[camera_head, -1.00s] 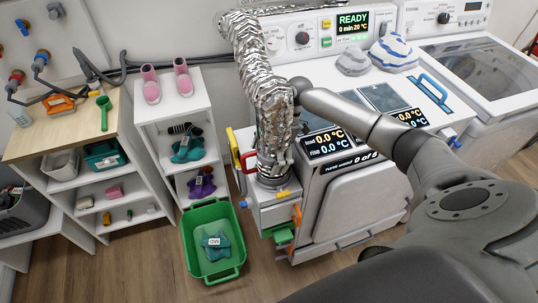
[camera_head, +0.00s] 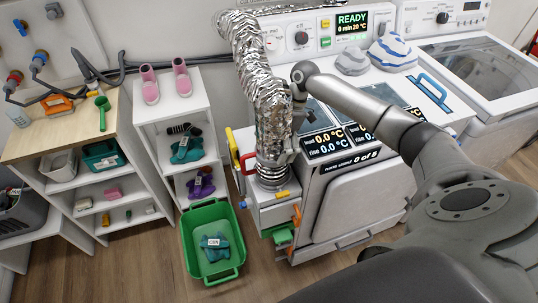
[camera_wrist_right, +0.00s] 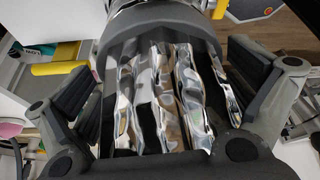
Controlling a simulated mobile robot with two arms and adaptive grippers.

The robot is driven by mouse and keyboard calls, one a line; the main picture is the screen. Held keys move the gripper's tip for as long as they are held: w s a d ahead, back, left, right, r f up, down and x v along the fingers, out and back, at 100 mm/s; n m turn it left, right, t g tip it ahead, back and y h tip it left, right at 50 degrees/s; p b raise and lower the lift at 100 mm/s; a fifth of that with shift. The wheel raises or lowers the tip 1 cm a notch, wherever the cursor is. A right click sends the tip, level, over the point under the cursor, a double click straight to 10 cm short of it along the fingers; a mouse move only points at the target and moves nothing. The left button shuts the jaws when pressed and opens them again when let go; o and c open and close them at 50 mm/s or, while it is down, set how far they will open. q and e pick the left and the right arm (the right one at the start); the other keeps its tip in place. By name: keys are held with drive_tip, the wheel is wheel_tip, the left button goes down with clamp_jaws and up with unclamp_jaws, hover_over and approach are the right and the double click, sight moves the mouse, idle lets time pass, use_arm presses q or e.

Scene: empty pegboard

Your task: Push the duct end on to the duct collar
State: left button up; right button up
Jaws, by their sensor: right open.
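The duct (camera_head: 268,90) is a crinkled silver foil hose hanging from the back wall side down to a white unit at the machine's left. Its lower end meets a metallic ring, apparently the duct collar (camera_head: 273,181); I cannot tell whether it is fully seated. My right gripper (camera_head: 289,148) is at the duct's lower part, mostly hidden behind it. In the right wrist view the open fingers (camera_wrist_right: 160,118) stand on either side of the foil (camera_wrist_right: 168,90), with gaps visible. A dark grey band (camera_wrist_right: 160,32) arches across the foil there. My left gripper is out of view.
A green crate (camera_head: 213,208) with a teal item stands on the floor left of the unit. A white shelf (camera_head: 174,108) stands left.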

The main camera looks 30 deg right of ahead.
drive_tip(key=v, duration=0.7)
drive_tip(key=shift+d+r, duration=0.1)
drive_tip(key=shift+r, duration=0.15)
drive_tip(key=shift+s+f, duration=0.1)
drive_tip(key=shift+s, duration=0.05)
